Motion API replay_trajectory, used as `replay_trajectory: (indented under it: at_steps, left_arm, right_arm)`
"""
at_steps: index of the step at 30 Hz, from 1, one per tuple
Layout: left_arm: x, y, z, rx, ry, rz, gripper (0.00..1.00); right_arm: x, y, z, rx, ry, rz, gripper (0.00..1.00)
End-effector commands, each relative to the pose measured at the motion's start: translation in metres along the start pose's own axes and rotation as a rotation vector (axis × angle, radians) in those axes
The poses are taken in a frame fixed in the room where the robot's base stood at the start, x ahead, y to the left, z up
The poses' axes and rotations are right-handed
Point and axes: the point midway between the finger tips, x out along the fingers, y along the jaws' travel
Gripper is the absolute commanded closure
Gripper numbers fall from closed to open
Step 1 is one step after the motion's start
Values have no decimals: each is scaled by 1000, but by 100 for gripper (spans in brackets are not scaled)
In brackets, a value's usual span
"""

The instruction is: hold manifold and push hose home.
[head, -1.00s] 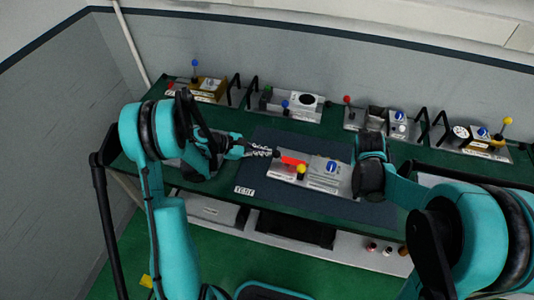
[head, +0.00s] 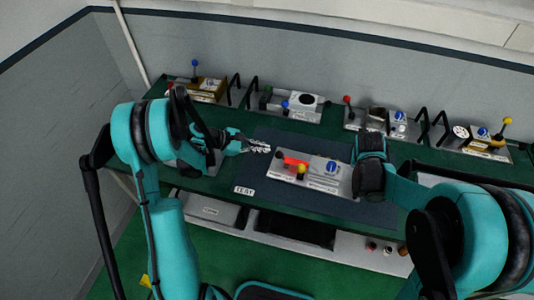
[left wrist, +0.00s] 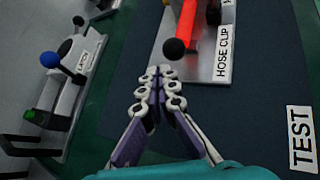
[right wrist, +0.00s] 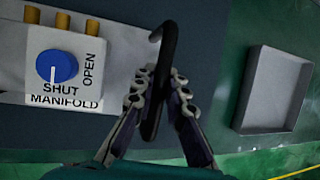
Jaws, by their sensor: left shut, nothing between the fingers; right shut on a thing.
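The manifold is a white box with a blue knob (right wrist: 57,66), brass stubs and SHUT, OPEN and MANIFOLD labels; its plate (head: 322,184) lies mid-bench. My right gripper (right wrist: 158,76) is shut on a black curved handle (right wrist: 166,45) beside the manifold; my arm hides it in the head view. A red hose-like piece (head: 295,162) lies at the plate's left, by a HOSE CLIP label (left wrist: 224,50). A black ball (left wrist: 173,48) shows at its near end. My left gripper (head: 268,149) is shut and empty, its tips (left wrist: 160,72) just short of the ball, seemingly apart from it.
A TEST label (head: 244,190) lies on the dark mat. Other units with coloured levers line the back, including a LATCH unit (left wrist: 82,53). A grey tray (right wrist: 275,90) sits right of the handle.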

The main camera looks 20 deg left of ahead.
Motion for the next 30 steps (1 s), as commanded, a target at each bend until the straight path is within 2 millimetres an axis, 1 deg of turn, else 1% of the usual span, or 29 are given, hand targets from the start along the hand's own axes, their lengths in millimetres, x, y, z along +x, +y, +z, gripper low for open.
replay_trajectory:
  at_steps: [4, 14, 17, 20, 27, 30]
  left_arm:
    - [-10, 5, 3, -1, 0, 0, 100]
    - [-12, 5, 3, -1, 0, 0, 100]
    - [-18, 6, 3, -2, 1, 2, 100]
    - [-30, 6, 3, -2, 1, 2, 100]
    - [-69, 6, 3, -2, 1, 3, 100]
    - [-81, 6, 3, -1, 1, 1, 100]
  right_arm:
    - [0, 1, 0, 0, 0, 1, 100]
    - [0, 0, 0, 0, 0, 1, 100]
    - [0, 0, 0, 0, 0, 1, 100]
    - [0, 0, 0, 0, 1, 1, 100]
    - [0, 0, 0, 0, 0, 1, 100]
    - [0, 0, 0, 0, 0, 1, 100]
